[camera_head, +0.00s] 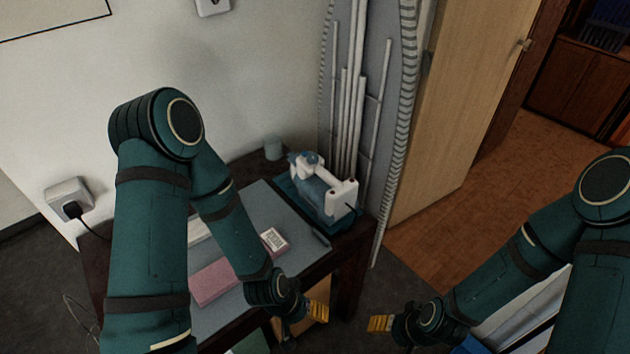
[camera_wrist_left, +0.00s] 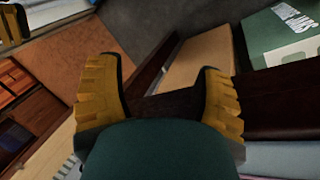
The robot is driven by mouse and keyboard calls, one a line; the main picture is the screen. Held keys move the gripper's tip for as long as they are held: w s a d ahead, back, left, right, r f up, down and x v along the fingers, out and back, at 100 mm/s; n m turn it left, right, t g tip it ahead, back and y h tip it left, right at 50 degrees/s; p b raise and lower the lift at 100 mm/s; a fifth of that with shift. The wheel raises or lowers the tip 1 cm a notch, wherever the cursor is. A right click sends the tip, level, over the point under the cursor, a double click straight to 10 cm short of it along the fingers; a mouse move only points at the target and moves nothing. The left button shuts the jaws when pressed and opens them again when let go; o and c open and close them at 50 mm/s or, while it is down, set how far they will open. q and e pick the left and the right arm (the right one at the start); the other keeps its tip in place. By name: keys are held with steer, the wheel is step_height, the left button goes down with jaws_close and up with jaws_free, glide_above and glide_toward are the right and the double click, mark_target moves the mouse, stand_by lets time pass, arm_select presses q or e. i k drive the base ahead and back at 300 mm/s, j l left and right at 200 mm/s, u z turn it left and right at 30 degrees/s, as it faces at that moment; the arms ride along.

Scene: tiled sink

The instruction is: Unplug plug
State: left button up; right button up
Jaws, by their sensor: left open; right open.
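A black plug (camera_head: 72,209) sits in a white wall socket (camera_head: 66,190) at the left in the camera_head view, and its dark cord runs down behind the table. My left gripper (camera_head: 318,311) is at the table's front edge, well to the right of the plug and apart from it. In the left wrist view its two yellow fingers (camera_wrist_left: 157,85) are spread with nothing between them. My right gripper (camera_head: 380,323) is open and empty further right, off the table. The left wrist view does not show the plug.
A dark table with a grey mat (camera_head: 270,205) carries a pink box (camera_head: 217,278), a small white box (camera_head: 274,239) and a blue-and-white device (camera_head: 322,188). A grey-green cup (camera_head: 274,148) stands at the back. Another socket (camera_head: 212,5) is higher on the wall. A wooden door (camera_head: 465,95) is at right.

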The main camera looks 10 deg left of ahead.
mark_target(72, 210)
steer(key=k, duration=0.2)
steer(key=k+u, duration=0.3)
steer(key=k+l+u, duration=0.1)
steer(key=u, duration=0.25)
steer(key=k+u, duration=0.1)
steer(key=u, duration=1)
steer(key=j+z, duration=0.25)
steer(key=j, duration=1.4)
steer(key=i+j+z, duration=0.1)
steer(key=j, duration=0.2)
steer(key=i+j+z, duration=0.1)
steer(key=j, duration=0.2)
steer(key=i+j+z, duration=0.1)
steer(key=j, duration=0.25)
steer(key=i+j+z, duration=0.35)
steer(key=i+j, duration=0.4)
steer(key=i, duration=0.15)
